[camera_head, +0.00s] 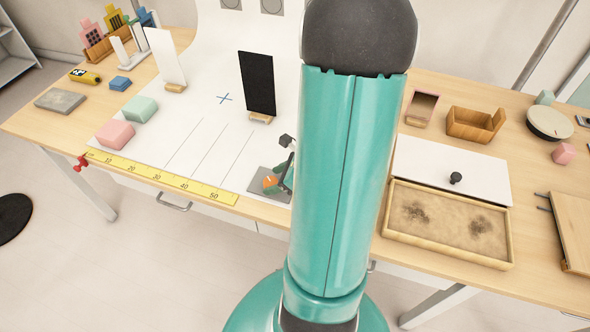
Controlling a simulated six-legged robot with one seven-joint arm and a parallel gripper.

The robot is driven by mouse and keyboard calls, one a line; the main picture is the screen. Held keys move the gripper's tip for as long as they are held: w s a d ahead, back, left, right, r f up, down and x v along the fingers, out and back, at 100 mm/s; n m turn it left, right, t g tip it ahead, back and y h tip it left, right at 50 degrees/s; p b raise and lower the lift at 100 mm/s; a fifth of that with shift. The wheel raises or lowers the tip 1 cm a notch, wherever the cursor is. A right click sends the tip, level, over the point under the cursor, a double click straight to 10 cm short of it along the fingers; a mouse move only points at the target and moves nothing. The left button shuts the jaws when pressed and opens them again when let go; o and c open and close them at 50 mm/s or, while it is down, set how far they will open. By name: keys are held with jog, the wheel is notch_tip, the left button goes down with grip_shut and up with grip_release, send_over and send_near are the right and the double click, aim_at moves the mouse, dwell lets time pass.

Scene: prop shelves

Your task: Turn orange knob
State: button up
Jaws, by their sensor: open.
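The orange knob (270,182) sits on a small grey plate (262,199) at the front edge of the white sheet, just left of my large teal arm. Part of my gripper (284,175), dark and green, shows right beside the knob. My gripper is open. My arm hides the rest of it and the right side of the plate, and I cannot tell whether a finger touches the knob.
A yellow ruler (165,179) runs along the front edge, left of the plate. A black panel (257,83) stands behind. A wooden sand tray (448,223) and a white board with a black knob (456,178) lie right of my arm. Pink (115,134) and green (140,109) blocks lie left.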

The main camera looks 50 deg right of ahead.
jog(key=v, duration=1.1)
jog(key=shift+s+r, duration=0.1)
jog(key=shift+r, duration=0.05)
jog(key=w+a+r+n+g+h, duration=0.1)
jog(key=w+a+r+n, duration=0.1)
jog(key=a+r+n, duration=0.6)
jog(key=w+a+r+n+g+h, duration=0.1)
jog(key=a+r+n, duration=0.8)
jog(key=a+n, duration=0.9)
jog(key=w+n+h, duration=0.1)
jog(key=n, duration=0.4)
jog(key=shift+w+n+g, duration=0.25)
jog(key=shift+n+g, duration=0.05)
jog(key=shift+g, duration=0.1)
